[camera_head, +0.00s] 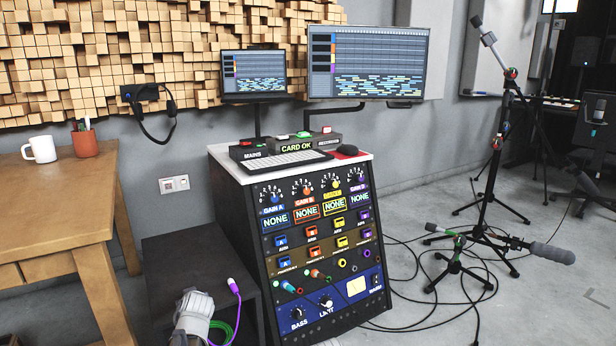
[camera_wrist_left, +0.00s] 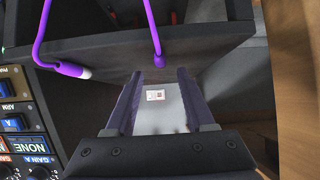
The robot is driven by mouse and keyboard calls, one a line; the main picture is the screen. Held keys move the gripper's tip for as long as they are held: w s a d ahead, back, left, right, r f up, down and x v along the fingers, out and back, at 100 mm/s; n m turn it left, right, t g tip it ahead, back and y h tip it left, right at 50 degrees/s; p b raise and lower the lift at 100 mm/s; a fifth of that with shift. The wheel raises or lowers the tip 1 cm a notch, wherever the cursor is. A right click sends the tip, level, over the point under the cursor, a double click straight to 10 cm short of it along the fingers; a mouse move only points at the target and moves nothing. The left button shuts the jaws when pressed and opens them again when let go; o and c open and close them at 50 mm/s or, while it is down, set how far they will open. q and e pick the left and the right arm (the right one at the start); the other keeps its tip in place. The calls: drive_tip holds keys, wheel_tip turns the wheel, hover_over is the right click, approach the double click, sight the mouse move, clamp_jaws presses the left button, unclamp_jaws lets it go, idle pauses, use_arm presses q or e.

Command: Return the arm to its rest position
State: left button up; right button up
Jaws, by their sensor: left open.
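My left gripper (camera_head: 193,318) is at the lower edge of the head view, low in front of the black side stand (camera_head: 190,255) and left of the mixing console. Its fingers cannot be made out there. In the left wrist view, the two dark jaws of the left gripper (camera_wrist_left: 158,78) stand apart with nothing between them. Past them, the grey wall shows with a small white socket plate (camera_wrist_left: 156,95). My right gripper is in neither view.
A purple-ended cable (camera_head: 234,287) lies close to the right of my left gripper. The console (camera_head: 262,240) stands to the right, a wooden table (camera_head: 55,205) with a white mug (camera_head: 40,149) to the left. Microphone stands (camera_head: 490,180) and floor cables are farther right.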

use_arm(q)
drive_tip(key=p+v, duration=0.1)
drive_tip(key=v, duration=0.1)
drive_tip(key=shift+s+d+r, duration=0.1)
drive_tip(key=shift+s+r, duration=0.1)
drive_tip(key=shift+r, duration=0.1)
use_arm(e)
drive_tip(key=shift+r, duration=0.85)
use_arm(q)
drive_tip(key=s+d+r+m+g+h+p, duration=0.25)
drive_tip(key=s+d+m+g+p, duration=0.35)
drive_tip(key=s+d, duration=0.7)
drive_tip(key=s+d+r+m+g+h+p, duration=0.2)
drive_tip(key=s+d+r+m+g+p, duration=0.15)
drive_tip(key=s+d+p, duration=0.8)
wheel_tip(320, 180, up, 35)
drive_tip(key=s+d+p, duration=0.1)
drive_tip(key=d+p, duration=0.1)
drive_tip(key=p, duration=3.1)
drive_tip(key=shift+s+r, duration=0.2)
drive_tip(key=shift+s, duration=0.2)
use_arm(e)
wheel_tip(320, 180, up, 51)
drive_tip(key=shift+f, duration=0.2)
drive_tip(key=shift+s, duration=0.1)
